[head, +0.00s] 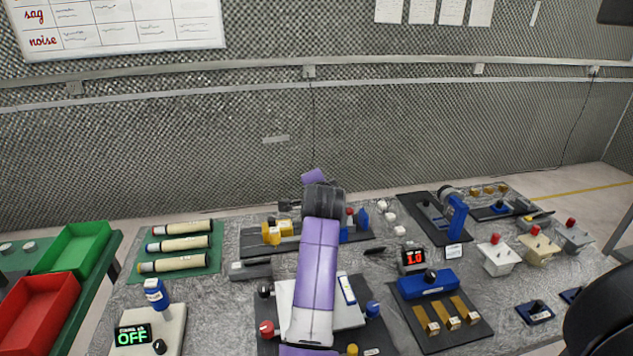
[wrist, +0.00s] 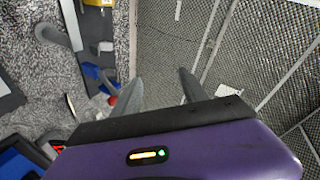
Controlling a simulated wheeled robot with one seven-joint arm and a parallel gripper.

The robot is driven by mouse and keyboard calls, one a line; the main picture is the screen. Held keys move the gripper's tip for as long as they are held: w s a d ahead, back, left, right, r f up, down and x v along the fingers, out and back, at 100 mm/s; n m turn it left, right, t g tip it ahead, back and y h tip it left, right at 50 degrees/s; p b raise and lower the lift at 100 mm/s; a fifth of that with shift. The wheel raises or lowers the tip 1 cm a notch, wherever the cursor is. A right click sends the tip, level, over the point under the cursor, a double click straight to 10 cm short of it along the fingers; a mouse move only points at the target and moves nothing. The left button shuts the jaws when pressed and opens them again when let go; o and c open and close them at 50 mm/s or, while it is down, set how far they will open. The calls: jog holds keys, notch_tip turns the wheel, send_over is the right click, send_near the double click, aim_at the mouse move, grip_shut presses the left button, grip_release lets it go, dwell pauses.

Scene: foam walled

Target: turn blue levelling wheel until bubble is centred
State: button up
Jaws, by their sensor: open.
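The blue levelling wheel (head: 372,308) is a round knob at the right edge of a white tilting plate (head: 284,302). A level vial in a blue and white frame (head: 347,289) lies on the plate; its bubble is too small to make out. My purple arm crosses over the plate and hides its middle. My gripper (wrist: 160,76) is open and empty in the wrist view, its two grey fingers apart. It is beyond the plate, towards the mesh wall, away from the blue wheel. Its fingers cannot be made out in the head view. The wheel does not clearly show in the wrist view.
A black knob (head: 265,291), a red knob (head: 267,328) and a yellow knob (head: 352,349) surround the plate. Cylinders on a green mat (head: 182,272) lie left. The foam wall (head: 200,150) rises behind the table.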

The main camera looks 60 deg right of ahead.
jog(key=shift+w+r+t, duration=0.25)
jog(key=shift+r+t, duration=0.05)
jog(key=shift+r, duration=0.25)
jog(key=shift+w+r+t, duration=0.25)
jog(key=shift+r+t, duration=0.05)
jog(key=shift+r, duration=0.25)
jog(key=shift+h, duration=0.3)
